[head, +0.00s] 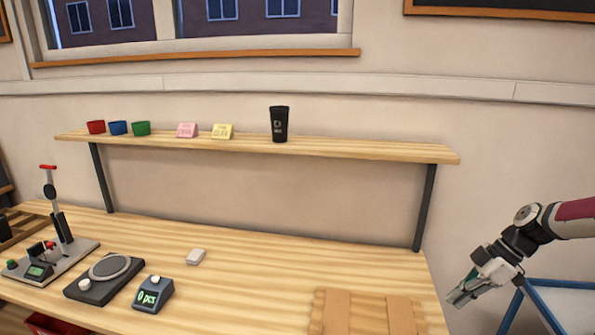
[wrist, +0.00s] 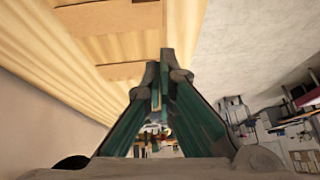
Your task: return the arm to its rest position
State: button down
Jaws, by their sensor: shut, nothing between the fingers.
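My arm reaches in from the right edge of the head view. My gripper (head: 459,299) hangs beside the right end of the wooden table (head: 270,270), pointing down and to the left. It looks clear of the tabletop. In the wrist view my gripper (wrist: 164,60) shows its two green fingers meeting at the tips, with nothing held between them.
A wooden shelf (head: 350,149) above the table holds a black tumbler (head: 279,124), small coloured cups and two cards. Flat brown boards (head: 337,312) lie at the table's front right. A blue frame (head: 540,312) stands below my arm.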

jog(key=s+a+r+m+h, duration=0.3)
jog(key=s+a+r+h, duration=0.1)
jog(key=a+r, duration=0.4)
jog(key=s+a+r+m+h, duration=0.35)
jog(key=s+a+r, duration=0.2)
jog(key=r, duration=0.35)
jog(key=s+a+r+m+t, duration=0.2)
jog(key=s+a+r+m, duration=0.1)
jog(key=s, duration=0.4)
jog(key=s+a+r+m+t+y, duration=0.1)
jog(key=s+a+r+m+t, duration=0.1)
jog(key=s+a+r+m, duration=0.2)
jog(key=s+a+m, duration=0.1)
jog(key=s, duration=0.2)
jog(key=shift+a+r+t, duration=0.25)
jog(key=shift+a+t, duration=0.05)
